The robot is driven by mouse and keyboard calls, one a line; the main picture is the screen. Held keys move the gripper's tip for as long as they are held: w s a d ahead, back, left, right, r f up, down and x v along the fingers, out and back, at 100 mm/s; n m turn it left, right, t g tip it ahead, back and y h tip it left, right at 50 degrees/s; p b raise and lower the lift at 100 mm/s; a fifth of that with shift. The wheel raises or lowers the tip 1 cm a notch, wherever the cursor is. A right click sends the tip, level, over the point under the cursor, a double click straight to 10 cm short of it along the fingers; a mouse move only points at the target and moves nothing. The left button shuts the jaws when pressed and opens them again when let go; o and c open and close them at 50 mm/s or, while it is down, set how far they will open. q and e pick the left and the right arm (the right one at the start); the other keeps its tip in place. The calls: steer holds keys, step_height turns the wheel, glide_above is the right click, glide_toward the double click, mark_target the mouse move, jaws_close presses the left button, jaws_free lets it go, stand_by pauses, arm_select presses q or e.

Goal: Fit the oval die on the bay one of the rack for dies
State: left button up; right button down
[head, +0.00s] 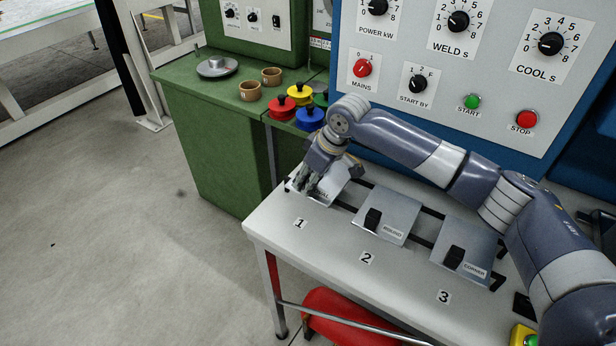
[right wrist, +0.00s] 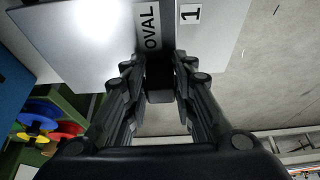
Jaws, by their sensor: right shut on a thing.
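The oval die (head: 331,187) is a silver plate with a label and a black handle. It is over bay one of the rack for dies (head: 432,212), by the printed 1 on the table. I cannot tell whether it rests fully on the rails. My right gripper (head: 311,186) is shut on its handle from above. In the right wrist view the fingers (right wrist: 160,98) sit on both sides of the black handle, and the plate (right wrist: 85,45) reads OVAL beside the 1. The gripper hides part of the plate. My left gripper is out of view.
The round die (head: 394,213) lies in bay two and the corner die (head: 472,243) in bay three. The white table (head: 330,255) has clear room in front. Behind stand a blue control panel (head: 440,100) and a green bench (head: 210,130) with coloured spools (head: 283,107).

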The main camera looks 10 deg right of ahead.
steer(key=shift+f, duration=0.55)
steer(key=c, duration=1.2)
jaws_free()
steer(key=shift+c, duration=0.2)
steer(key=shift+s+f, duration=0.1)
steer(key=shift+f, duration=0.05)
